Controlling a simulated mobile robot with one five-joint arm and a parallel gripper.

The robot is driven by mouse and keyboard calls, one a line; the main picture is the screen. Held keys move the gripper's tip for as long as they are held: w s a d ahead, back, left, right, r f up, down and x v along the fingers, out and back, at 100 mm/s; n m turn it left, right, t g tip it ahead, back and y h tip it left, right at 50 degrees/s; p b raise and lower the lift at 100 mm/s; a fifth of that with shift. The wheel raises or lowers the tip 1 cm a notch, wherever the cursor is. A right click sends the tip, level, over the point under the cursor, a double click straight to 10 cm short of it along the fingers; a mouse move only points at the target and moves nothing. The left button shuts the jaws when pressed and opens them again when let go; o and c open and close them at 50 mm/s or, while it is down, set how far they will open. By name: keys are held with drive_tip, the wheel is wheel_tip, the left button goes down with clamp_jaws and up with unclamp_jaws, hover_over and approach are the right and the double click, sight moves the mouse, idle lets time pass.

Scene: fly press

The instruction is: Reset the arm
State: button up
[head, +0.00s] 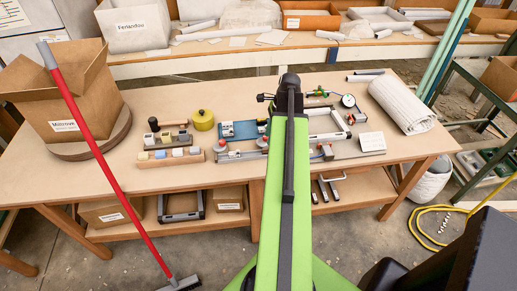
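My green arm (287,190) reaches straight forward from the bottom of the head view and ends in a dark joint over the workbench (225,95). My gripper does not show; the end of my arm hides it, so its opening and anything in it cannot be seen. A metal fixture with red and grey parts (325,151) lies on the bench, partly behind my arm.
A cardboard box (68,95) stands on a round board at the left, with a red-handled broom (100,150) in front. A yellow tin (203,119), wooden block rack (160,157), dial gauge (348,101) and white roll (402,104) are on the bench. A yellow hose (425,236) lies on the floor.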

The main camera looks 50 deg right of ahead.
drive_tip(key=shift+w+r, duration=0.1)
idle(0.4)
drive_tip(key=w+a+n, duration=0.1)
drive_tip(key=w+a, duration=0.5)
drive_tip(key=a, duration=0.1)
drive_tip(key=w+a+n, duration=0.1)
drive_tip(key=w+a, duration=0.1)
drive_tip(key=a, duration=0.1)
drive_tip(key=shift+w+a+n+g, duration=0.2)
drive_tip(key=shift+w+n+g, duration=0.1)
drive_tip(key=shift+w, duration=0.1)
drive_tip(key=w+a+n+h, duration=0.1)
drive_tip(key=w+a+n, duration=0.1)
drive_tip(key=a+n, duration=0.9)
drive_tip(key=w+a+n+g+h, duration=0.1)
drive_tip(key=w+a+n, duration=0.1)
drive_tip(key=a+n, duration=1)
drive_tip(key=shift+w+a+f, duration=0.25)
drive_tip(key=shift+a+f, duration=0.1)
drive_tip(key=shift+a, duration=5.4)
drive_tip(key=shift+d, duration=0.1)
